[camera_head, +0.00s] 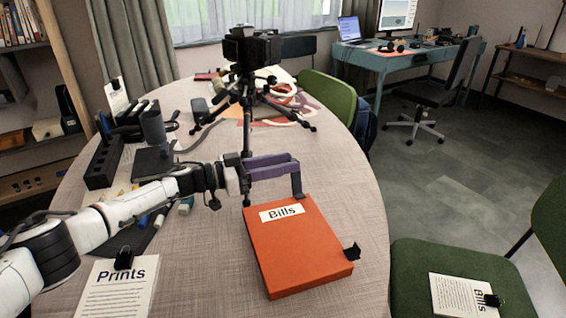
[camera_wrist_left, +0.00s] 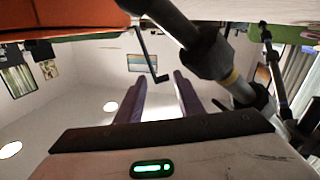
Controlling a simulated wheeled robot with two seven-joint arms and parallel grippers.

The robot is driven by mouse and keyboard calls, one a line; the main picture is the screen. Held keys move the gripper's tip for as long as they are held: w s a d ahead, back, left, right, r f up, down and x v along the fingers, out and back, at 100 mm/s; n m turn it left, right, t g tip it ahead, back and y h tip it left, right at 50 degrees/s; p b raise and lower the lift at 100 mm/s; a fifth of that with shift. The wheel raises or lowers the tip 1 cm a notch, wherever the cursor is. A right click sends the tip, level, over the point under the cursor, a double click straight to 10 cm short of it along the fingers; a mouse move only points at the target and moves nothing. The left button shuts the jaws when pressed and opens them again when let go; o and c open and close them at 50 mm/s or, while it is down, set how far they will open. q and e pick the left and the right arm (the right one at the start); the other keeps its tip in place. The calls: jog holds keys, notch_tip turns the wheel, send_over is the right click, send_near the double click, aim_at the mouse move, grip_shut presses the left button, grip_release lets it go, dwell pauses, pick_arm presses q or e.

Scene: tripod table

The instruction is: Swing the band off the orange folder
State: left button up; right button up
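The orange folder (camera_head: 300,250) lies flat on the round table, with a white "Bills" label (camera_head: 282,213). Its edge also shows at the top left of the left wrist view (camera_wrist_left: 60,18). A thin dark piece (camera_head: 297,186), which looks like the band, stands up at the folder's far right corner. In the left wrist view a dark bar with a bent end (camera_wrist_left: 148,56) sticks out from the folder's side. My left gripper (camera_head: 296,168) has purple fingers above the folder's far edge. The fingers (camera_wrist_left: 158,85) are apart. Whether they touch the band is unclear. My right gripper is not in view.
A black tripod with a camera (camera_head: 250,55) stands behind the gripper. A "Prints" sheet (camera_head: 115,290) lies at the front left. Dark organizers (camera_head: 105,160) stand at the left. A green chair (camera_head: 460,270) holds another "Bills" sheet. The table right of the tripod is partly clear.

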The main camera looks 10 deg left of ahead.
pick_arm(q)
jog(key=shift+d+r, duration=0.1)
notch_tip(320, 180, up, 10)
jog(key=p, duration=0.2)
dwell(0.4)
